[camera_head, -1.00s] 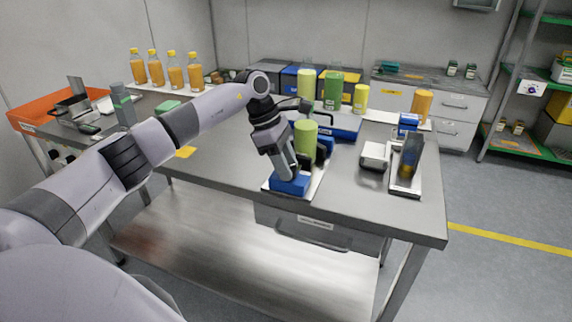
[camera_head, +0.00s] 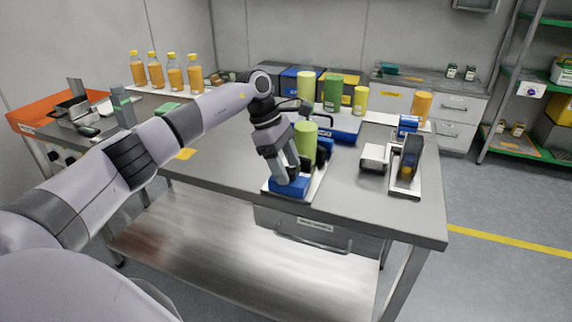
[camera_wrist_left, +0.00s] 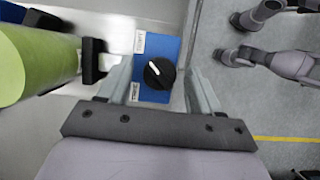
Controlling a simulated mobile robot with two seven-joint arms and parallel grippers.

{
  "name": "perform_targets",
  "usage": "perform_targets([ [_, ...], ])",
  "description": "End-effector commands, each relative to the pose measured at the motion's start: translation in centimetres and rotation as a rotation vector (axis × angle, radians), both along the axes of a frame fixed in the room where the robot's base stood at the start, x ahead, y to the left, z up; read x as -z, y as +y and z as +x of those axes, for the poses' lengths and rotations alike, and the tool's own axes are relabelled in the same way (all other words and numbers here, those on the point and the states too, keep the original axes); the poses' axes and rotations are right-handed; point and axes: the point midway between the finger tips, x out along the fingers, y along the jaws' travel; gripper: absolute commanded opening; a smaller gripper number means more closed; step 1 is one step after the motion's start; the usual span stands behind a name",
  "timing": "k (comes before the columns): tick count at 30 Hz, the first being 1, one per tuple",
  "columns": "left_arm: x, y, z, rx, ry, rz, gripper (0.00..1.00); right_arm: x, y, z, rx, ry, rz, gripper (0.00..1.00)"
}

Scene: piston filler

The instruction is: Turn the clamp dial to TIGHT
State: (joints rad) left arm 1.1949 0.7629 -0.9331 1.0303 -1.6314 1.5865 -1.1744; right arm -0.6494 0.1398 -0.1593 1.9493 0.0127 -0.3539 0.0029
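The black clamp dial (camera_wrist_left: 159,73) with a white pointer sits on a blue block (camera_wrist_left: 152,97) in the left wrist view. The pointer is towards the upper left. Small white labels lie at the block's upper and lower left; I cannot read them. In the head view the blue block (camera_head: 289,187) is at the table's front edge, and the dial is hidden. My left gripper (camera_wrist_left: 160,84) is open, with one finger on each side of the dial; I cannot tell contact. It also shows above the block in the head view (camera_head: 284,175). My right gripper is not in view.
A green cylinder (camera_head: 305,138) stands close behind the gripper, beside a black clamp jaw (camera_wrist_left: 95,62). A scale-like device (camera_head: 375,157) and a small stand (camera_head: 407,183) are to the right. The table's front edge is close to the block.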

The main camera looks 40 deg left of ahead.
Motion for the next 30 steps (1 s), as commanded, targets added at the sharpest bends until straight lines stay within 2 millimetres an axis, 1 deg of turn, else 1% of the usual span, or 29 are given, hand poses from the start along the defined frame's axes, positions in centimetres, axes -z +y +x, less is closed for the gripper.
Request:
perform_targets([
  [11, -0.3, 0.1, 0.0, -0.002, 0.0, 0.0, 0.64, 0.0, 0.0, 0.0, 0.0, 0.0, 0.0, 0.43],
  [14, -1.0, 0.4, 0.0, -0.003, -0.002, -0.001, 0.64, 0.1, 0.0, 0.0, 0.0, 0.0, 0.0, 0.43],
  [24, -4.7, 1.9, -0.4, -0.003, -0.001, -0.001, 0.64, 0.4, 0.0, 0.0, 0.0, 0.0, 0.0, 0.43],
  [30, -6.1, 2.5, -0.5, -0.001, -0.001, 0.0, 0.64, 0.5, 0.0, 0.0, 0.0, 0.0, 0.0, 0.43],
])
